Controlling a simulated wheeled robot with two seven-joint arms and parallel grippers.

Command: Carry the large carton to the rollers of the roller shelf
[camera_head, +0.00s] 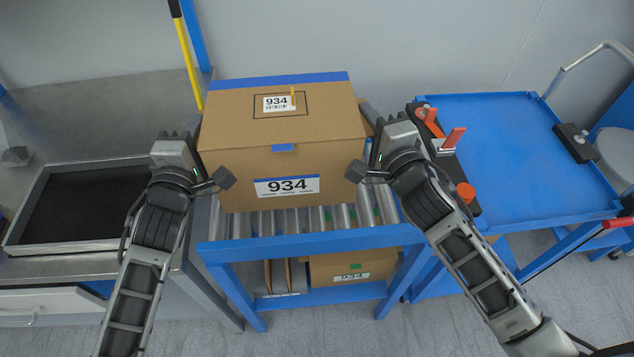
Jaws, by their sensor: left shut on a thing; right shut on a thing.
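The large carton (240,160) is brown, with blue tape and labels reading 934 on its front and top. It stands upright over the roller shelf (300,245), a blue frame whose grey rollers (340,216) show below and beside the carton. I cannot tell whether its underside touches the rollers. My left gripper (202,160) is at the carton's left side and my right gripper (372,152) at its right side, both shut on it. The carton hides most of the rollers and parts of the fingers.
Another carton (350,268) sits on the roller shelf's lower level, beside some upright brown panels (280,275). A metal bench with a dark tray (85,205) is at left. A blue cart (530,165) stands at right, with orange-handled items (452,138) at its near left edge.

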